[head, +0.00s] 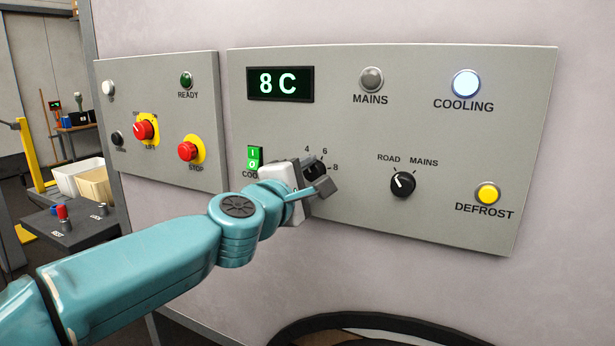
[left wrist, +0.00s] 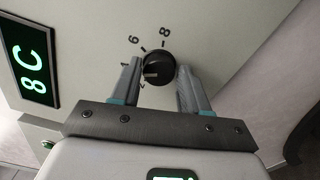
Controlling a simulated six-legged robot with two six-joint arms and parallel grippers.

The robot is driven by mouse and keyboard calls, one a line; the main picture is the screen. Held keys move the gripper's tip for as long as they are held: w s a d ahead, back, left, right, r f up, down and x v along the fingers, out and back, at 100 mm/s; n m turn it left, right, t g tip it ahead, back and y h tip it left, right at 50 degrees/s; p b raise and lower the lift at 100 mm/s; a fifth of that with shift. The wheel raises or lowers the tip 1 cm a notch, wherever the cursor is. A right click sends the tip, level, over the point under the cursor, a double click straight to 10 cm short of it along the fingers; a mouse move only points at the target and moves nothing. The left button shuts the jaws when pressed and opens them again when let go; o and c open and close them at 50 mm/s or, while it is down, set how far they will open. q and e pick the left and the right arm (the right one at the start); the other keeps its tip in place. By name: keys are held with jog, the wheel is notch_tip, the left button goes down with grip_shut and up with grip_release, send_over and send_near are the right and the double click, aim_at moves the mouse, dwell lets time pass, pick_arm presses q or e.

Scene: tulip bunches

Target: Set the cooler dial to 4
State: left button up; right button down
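The cooler dial (head: 316,170) is a black round knob on the large grey panel (head: 370,225), with 4, 6 and 8 printed around it. My left gripper (head: 319,180) is at the dial and hides part of it in the head view. In the left wrist view the dial (left wrist: 158,68) sits between the tips of my left gripper (left wrist: 160,75), with a small gap showing on each side. The fingers are apart. A pale mark on the knob points toward the left finger; the 4 is hidden there. The display (head: 280,84) reads 8 C. My right gripper is not in view.
A green switch (head: 255,158) is just left of the dial. The ROAD/MAINS knob (head: 403,184) and yellow DEFROST button (head: 487,194) are to the right. The COOLING lamp (head: 466,83) is lit. A smaller panel (head: 200,110) carries a red STOP button (head: 187,151).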

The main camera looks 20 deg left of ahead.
pick_arm(q)
jog(key=shift+o, duration=0.8)
jog(key=shift+s, duration=0.3)
jog(key=s+a+p, duration=0.1)
jog(key=s+p, duration=0.1)
jog(key=s, duration=1.3)
jog(key=shift+s+a, duration=0.15)
jog(key=shift+s, duration=0.2)
